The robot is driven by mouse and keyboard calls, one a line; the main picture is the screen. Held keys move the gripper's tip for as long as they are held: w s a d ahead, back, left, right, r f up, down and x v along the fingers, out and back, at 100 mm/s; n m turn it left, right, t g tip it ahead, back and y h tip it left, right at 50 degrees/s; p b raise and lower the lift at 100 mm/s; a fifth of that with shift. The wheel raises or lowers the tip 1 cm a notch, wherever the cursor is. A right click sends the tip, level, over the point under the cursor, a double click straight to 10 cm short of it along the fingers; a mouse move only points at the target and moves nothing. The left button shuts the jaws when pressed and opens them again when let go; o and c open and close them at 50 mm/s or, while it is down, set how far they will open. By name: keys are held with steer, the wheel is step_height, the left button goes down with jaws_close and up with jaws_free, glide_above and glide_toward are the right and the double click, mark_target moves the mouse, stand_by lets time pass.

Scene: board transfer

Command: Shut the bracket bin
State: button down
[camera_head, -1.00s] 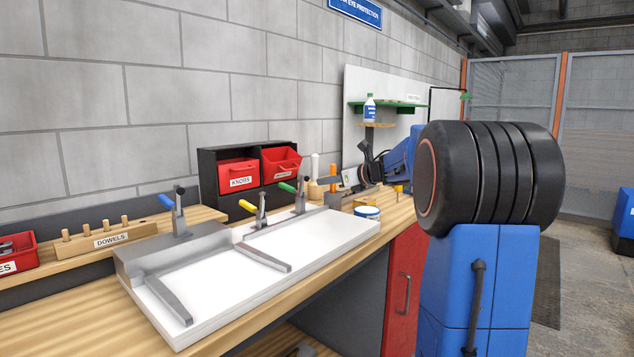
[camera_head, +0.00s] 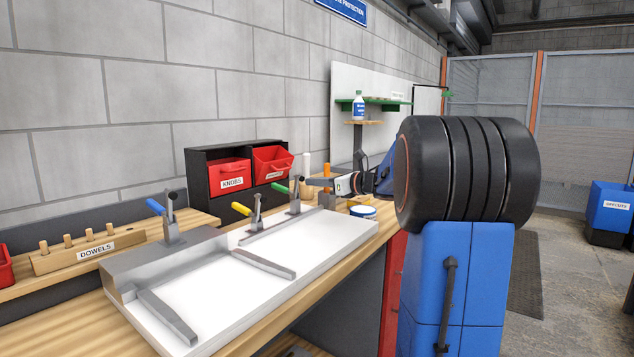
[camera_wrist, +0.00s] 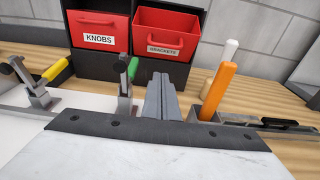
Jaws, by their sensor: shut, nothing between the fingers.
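The bracket bin (camera_head: 272,163) is the right red bin in the black two-bay rack (camera_head: 198,178) against the wall. It is tilted forward, its top sticking out and open. In the wrist view the bracket bin (camera_wrist: 170,36) shows its BRACKETS label, front handle and open inside. My gripper (camera_head: 310,181) is to the right of the rack, pointing left towards it. In the wrist view my gripper (camera_wrist: 162,78) is shut and empty, its grey fingers together below and in front of the bracket bin, apart from it in the picture.
The knobs bin (camera_head: 230,175) sits flush to the left. Toggle clamps with a green handle (camera_wrist: 132,69) and a yellow handle (camera_wrist: 55,70) stand before the rack. An orange-handled tool (camera_wrist: 217,90) stands right of my fingers. The white fixture board (camera_head: 215,285) fills the bench front.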

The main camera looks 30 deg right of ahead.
mark_target(291, 167)
steer(key=x, duration=0.6)
steer(key=shift+w+a, duration=0.1)
steer(key=w+r, duration=0.1)
steer(key=w+a+r, duration=0.1)
steer(key=w, duration=0.1)
steer(key=shift+r, duration=0.2)
steer(key=shift+w+a+r+g, duration=0.1)
steer(key=shift+w+r+g, duration=0.05)
steer(key=shift+r+g, duration=0.25)
steer(key=shift+w+a+r+g, duration=0.1)
steer(key=shift+w+r+g, duration=0.15)
steer(key=shift+r, duration=0.2)
steer(key=w+r, duration=0.2)
steer(key=r, duration=0.1)
steer(key=shift+w+a, duration=0.2)
steer(key=shift+a, duration=0.15)
